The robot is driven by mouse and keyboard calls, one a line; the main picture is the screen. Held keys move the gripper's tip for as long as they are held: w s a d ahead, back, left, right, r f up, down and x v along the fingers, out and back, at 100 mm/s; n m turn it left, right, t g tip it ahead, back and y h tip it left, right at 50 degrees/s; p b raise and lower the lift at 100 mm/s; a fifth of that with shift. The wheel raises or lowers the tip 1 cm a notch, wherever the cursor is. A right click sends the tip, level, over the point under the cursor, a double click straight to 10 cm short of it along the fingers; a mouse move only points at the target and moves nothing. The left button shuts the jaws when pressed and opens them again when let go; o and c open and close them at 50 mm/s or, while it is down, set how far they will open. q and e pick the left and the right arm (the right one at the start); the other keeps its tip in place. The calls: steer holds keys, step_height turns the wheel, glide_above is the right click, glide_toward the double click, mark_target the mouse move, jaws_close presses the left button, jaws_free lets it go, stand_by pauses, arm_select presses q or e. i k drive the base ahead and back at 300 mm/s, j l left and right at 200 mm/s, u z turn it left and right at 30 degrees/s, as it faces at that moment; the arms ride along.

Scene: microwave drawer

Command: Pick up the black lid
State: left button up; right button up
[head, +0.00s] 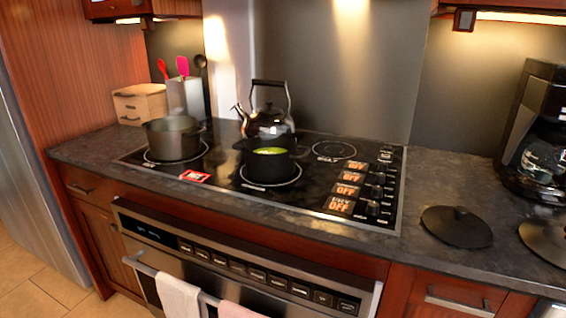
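A round black lid (440,232) with a small knob lies flat on the dark countertop, right of the cooktop. A second round dark lid (540,240), larger in the picture and cut by the right edge, lies just right of it. The two lids look close but apart. Neither of my grippers shows in the head view, so their state is hidden.
The black cooktop (305,211) holds a grey pot (172,140), a black pot (268,172) with green contents and a kettle (266,122). A coffee maker (538,140) stands behind the lids. Towels (180,296) hang on the oven handle below.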

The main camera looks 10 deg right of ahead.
mark_target(458, 226)
steer(key=z, duration=1.35)
